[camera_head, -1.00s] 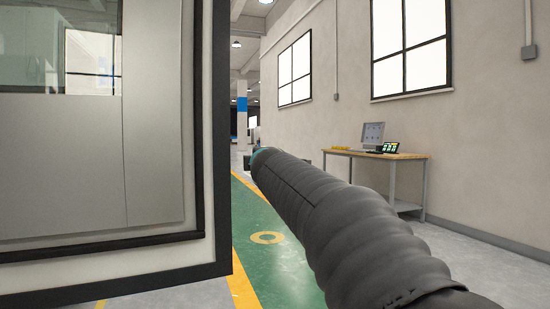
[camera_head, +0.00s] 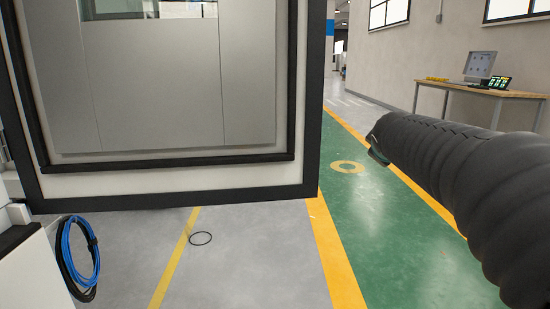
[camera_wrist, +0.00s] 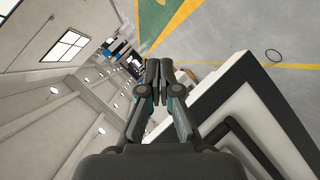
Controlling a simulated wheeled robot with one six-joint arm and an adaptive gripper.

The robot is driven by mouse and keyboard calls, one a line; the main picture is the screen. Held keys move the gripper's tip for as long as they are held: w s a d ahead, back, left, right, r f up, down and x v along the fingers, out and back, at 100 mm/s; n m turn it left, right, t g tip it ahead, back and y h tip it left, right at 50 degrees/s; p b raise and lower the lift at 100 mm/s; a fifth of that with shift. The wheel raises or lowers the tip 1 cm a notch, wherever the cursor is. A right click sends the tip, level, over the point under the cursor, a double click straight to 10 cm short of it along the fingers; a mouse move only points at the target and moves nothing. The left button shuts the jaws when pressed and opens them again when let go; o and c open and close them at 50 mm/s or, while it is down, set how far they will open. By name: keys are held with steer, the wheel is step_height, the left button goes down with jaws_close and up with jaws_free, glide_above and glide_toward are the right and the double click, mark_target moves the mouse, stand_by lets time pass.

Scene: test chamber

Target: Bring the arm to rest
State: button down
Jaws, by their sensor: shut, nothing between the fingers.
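My gripper (camera_wrist: 159,68) shows in the wrist view with its two fingers together and nothing between them. In the head view my arm, in a dark ribbed sleeve, reaches in from the right edge over the green lane; the gripper's fingers cannot be made out there. The wrist view is tilted. The large dark-framed door panel (camera_head: 310,110) stands left of the arm in the head view, with a gap between them. In the wrist view its dark edge (camera_wrist: 262,82) lies to the right of the gripper.
A green floor lane (camera_head: 385,240) with yellow borders runs ahead. A workbench (camera_head: 450,88) with a laptop (camera_head: 478,66) stands along the right wall. Blue cable (camera_head: 70,255) hangs at the lower left. A thin black ring (camera_head: 201,238) lies on the clear grey floor.

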steer(key=s+a+f+m+g+y, duration=0.1)
steer(key=s+a+f+m+g, duration=0.1)
steer(key=s+f, duration=0.5)
steer(key=s+a+f+m+g+y, duration=0.1)
steer(key=s+a+f, duration=0.4)
steer(key=s, duration=1.1)
steer(key=s+a+f+m+g+y, duration=0.2)
steer(key=s+a+f+m+g, duration=0.1)
steer(key=s+f, duration=0.6)
steer(key=shift+s+a+m+g, duration=0.3)
steer(key=shift+s+a+m, duration=0.4)
steer(key=shift+s, duration=0.5)
steer(key=shift+a, duration=0.1)
